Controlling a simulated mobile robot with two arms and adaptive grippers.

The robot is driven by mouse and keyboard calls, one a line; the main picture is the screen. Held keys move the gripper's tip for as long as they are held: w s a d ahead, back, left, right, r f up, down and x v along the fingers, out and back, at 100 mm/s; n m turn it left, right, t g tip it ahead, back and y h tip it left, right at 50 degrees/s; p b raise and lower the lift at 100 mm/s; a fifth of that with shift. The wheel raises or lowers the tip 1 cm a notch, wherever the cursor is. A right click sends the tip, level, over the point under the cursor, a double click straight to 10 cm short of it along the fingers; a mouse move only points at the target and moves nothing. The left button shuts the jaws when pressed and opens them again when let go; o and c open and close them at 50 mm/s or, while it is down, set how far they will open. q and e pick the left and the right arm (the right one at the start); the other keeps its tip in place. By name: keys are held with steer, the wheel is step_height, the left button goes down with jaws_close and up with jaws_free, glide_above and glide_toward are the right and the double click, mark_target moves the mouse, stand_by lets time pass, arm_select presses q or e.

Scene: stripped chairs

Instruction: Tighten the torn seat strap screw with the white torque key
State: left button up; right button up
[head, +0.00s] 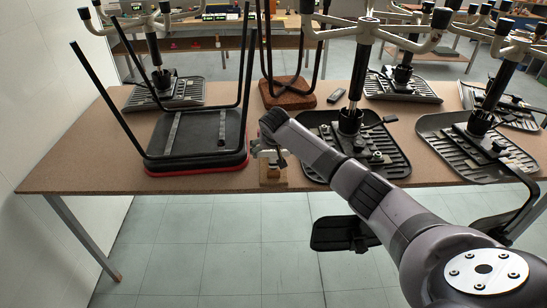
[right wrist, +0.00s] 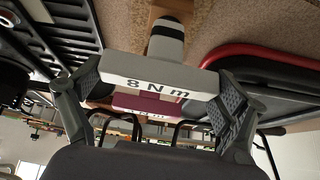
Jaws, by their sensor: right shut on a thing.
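My right gripper (head: 271,152) is over the front edge area of the table. In the right wrist view, its two fingers (right wrist: 160,88) are shut on the white torque key (right wrist: 150,72), marked "8 N m", one at each end of its handle. Neither a tear nor the screw can be made out. My left gripper is out of view.
A maroon key (right wrist: 145,104) shows behind the white one. Upturned office chairs with ribbed black seats (head: 320,150) crowd the right of the brown table (head: 80,160). A small black device (head: 337,95) lies near the middle. The table's left front is bare.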

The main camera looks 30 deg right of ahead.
steer(key=c, duration=0.4)
step_height(320, 180, up, 10)
steer(key=shift+r+b, duration=0.1)
steer(key=shift+b, duration=0.55)
